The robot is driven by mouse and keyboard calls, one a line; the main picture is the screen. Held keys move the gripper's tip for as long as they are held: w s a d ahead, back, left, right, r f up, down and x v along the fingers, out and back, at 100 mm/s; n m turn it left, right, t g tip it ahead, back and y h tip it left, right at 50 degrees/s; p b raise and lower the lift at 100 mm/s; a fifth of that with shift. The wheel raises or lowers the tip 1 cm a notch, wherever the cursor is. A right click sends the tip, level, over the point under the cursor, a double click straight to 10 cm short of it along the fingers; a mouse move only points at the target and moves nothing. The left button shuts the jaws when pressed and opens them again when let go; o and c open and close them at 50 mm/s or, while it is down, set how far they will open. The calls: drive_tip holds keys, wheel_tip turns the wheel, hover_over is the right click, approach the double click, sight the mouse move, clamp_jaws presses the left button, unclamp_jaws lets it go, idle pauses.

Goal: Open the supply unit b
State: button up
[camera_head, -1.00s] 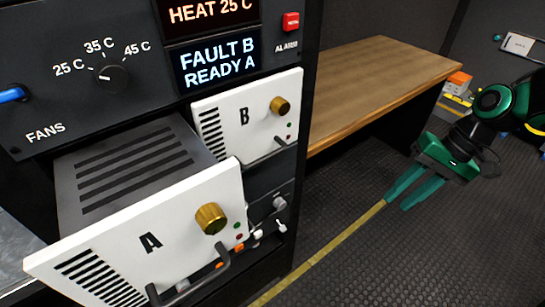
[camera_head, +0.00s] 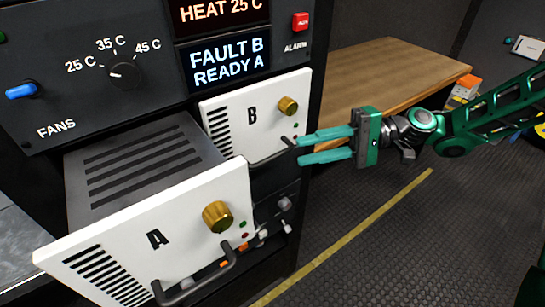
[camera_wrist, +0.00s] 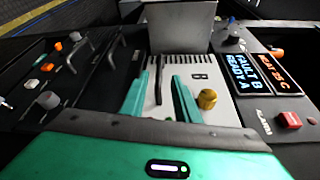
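Supply unit B (camera_head: 232,118) is a white front panel with vent slots, a brass knob (camera_head: 288,106) and a dark handle (camera_head: 268,157) along its lower edge. It sits in the rack, behind and to the right of unit A. My gripper (camera_head: 299,149) is open, its two teal fingers pointing left at the right end of B's handle. In the wrist view, the dark handle (camera_wrist: 158,75) lies between the spread fingers (camera_wrist: 157,90), and panel B (camera_wrist: 197,65) is behind them. I cannot tell whether a finger touches the handle.
Supply unit A (camera_head: 155,205) sticks far out of the rack at front left, with its own handle (camera_head: 195,285). The display (camera_head: 229,62) reads FAULT B, READY A. A red alarm button (camera_head: 300,21) is above B. A wooden desk (camera_head: 390,75) stands right; the floor in front is clear.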

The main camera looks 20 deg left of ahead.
sight(269, 157)
drive_tip(key=x, duration=0.9)
drive_tip(key=shift+s+a+f, duration=0.15)
drive_tip(key=shift+a, duration=0.15)
drive_tip(key=shift+c, duration=0.4)
clamp_jaws()
